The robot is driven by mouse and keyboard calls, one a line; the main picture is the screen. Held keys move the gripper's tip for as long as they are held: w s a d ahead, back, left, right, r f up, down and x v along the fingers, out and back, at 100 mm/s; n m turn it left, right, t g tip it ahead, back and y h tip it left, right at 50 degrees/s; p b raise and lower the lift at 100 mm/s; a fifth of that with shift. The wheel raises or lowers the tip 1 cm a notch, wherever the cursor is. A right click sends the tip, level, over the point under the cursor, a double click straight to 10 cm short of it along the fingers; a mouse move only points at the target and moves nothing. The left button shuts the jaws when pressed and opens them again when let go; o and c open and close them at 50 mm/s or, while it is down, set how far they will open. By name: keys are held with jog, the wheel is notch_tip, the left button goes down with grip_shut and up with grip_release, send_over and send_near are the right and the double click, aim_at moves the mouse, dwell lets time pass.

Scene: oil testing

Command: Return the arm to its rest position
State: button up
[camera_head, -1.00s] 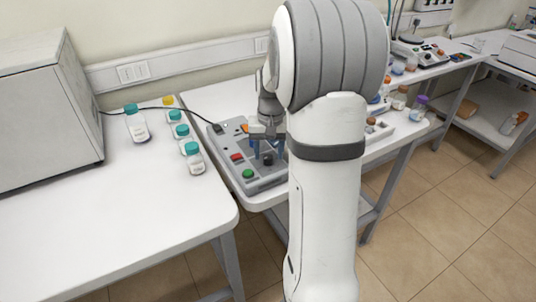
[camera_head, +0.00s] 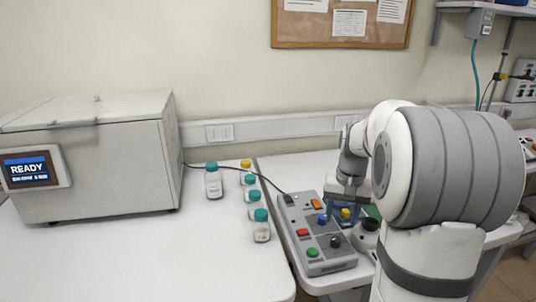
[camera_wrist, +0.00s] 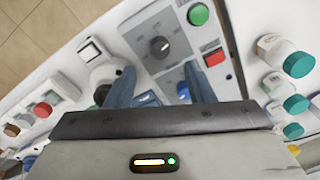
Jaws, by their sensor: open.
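My gripper (camera_wrist: 158,88) is open, with its two blue fingers apart and nothing between them, over a grey control panel (camera_wrist: 150,25) in the wrist view. In the head view my gripper (camera_head: 345,208) hangs above the right part of the same panel (camera_head: 315,255). The panel carries a green button (camera_head: 313,252), a red button (camera_head: 302,232), an orange switch (camera_head: 317,204) and a black knob (camera_head: 335,241). My arm hides part of the bench on the right.
Several teal-capped bottles (camera_head: 261,225) and a yellow-capped one (camera_head: 246,165) stand left of the panel. A large grey box (camera_head: 110,155) with a screen reading READY (camera_head: 30,169) is farther left. The left bench front (camera_head: 150,260) is clear.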

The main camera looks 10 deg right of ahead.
jog(key=s+a+n+t, duration=0.1)
jog(key=s+a+n, duration=0.1)
jog(key=s+a, duration=0.5)
jog(key=s+a+n+t, duration=0.1)
jog(key=s+a+n, duration=0.1)
jog(key=s+a, duration=0.5)
jog(key=s, duration=0.5)
jog(key=shift+s+a+n+t, duration=0.15)
jog(key=shift+a+n+t, duration=0.15)
jog(key=shift+a, duration=0.1)
jog(key=shift+f, duration=0.1)
